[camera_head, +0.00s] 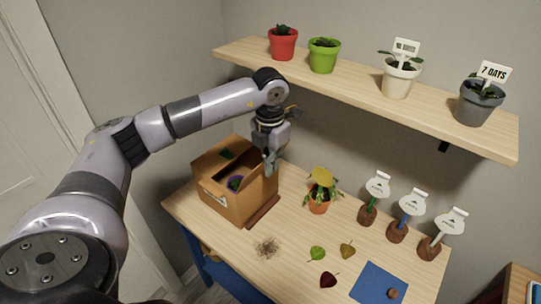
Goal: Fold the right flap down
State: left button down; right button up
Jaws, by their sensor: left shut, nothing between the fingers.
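A brown cardboard box (236,201) stands on the left part of the wooden table. My right gripper is not in view.
A reddish-brown strip (263,211) lies beside the box. A potted yellow-topped plant (319,194) stands to the right, then several labelled tools. A shelf (350,91) with several pots hangs above.

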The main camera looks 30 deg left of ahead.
pick_arm(q)
jog(key=shift+f, duration=0.15)
jog(key=shift+w+a+f+b, duration=0.1)
jog(key=shift+a+f+b, duration=0.5)
jog(key=shift+a, duration=0.65)
jog(key=shift+w+a+f+b, duration=0.1)
jog(key=shift+a+f+b, duration=0.35)
jog(key=shift+a+b, duration=0.55)
jog(key=shift+w+a+f+b, duration=0.1)
jog(key=shift+a+f+b, duration=0.35)
jog(key=shift+a, duration=1)
jog(key=shift+w+a, duration=0.2)
jog(key=shift+a, duration=2.35)
notch_tip(320, 180, up, 9)
jog(key=p, duration=0.7)
jog(key=shift+d+f, duration=0.1)
